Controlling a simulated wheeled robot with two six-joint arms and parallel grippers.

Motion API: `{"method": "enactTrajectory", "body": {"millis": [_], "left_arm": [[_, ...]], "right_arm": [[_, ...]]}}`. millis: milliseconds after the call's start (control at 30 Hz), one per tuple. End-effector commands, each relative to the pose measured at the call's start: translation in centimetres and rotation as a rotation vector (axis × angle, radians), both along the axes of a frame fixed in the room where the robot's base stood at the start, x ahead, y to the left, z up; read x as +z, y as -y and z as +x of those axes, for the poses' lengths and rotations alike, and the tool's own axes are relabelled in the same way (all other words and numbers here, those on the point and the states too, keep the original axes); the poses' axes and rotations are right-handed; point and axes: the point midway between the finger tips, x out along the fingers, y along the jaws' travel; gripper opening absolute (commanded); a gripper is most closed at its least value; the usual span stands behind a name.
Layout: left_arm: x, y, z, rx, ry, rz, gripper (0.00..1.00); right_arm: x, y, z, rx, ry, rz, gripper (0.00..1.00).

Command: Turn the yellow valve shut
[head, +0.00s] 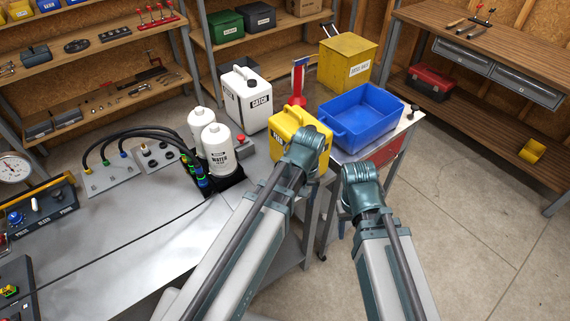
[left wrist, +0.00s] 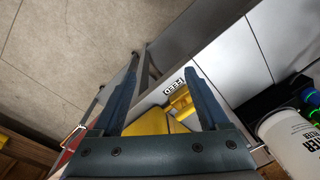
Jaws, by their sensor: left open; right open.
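I cannot make out a yellow valve for certain. A small yellow part (head: 9,291) sits on a dark box at the far lower left, cut by the picture's edge. Small yellow fittings also show among the hose ends by the white bottles. My left gripper (left wrist: 160,95) is open and empty in the left wrist view. Its fingers point towards the bench edge, with the yellow jug (left wrist: 180,105) beyond them. In the head view the left arm's joint covers part of that jug (head: 284,130).
White bottles (head: 219,155), a white canister (head: 246,103), a blue tray (head: 362,118) and a yellow box (head: 347,62) stand around the arms. Black hoses (head: 130,135) arch over the bench. The bench's left middle (head: 130,230) is largely clear. Open floor lies at right.

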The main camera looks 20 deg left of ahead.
Motion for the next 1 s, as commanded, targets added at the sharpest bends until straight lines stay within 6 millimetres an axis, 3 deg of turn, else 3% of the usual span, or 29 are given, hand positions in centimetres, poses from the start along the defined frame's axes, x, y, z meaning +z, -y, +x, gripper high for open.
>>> {"method": "enactTrajectory", "body": {"millis": [33,200,300,600,1000], "left_arm": [[4.0,-1.0,1.9,0.103,0.007,-0.008,0.78],[8.5,-3.8,5.1,0.396,0.026,-0.027,0.78],[10.0,-5.0,6.3,0.513,0.032,-0.036,0.78],[11.5,-6.5,7.5,0.653,0.039,-0.046,0.78],[10.2,-6.5,7.5,0.656,0.039,-0.046,0.78]], "right_arm": [[4.0,0.0,0.0,-0.001,0.000,0.000,0.50],[8.5,0.0,0.0,-0.004,0.000,0.001,0.50],[10.1,0.0,0.0,-0.005,0.000,0.002,0.50],[11.5,0.0,0.0,-0.007,0.000,0.002,0.50],[10.2,0.0,0.0,-0.006,0.000,0.001,0.50]]}}
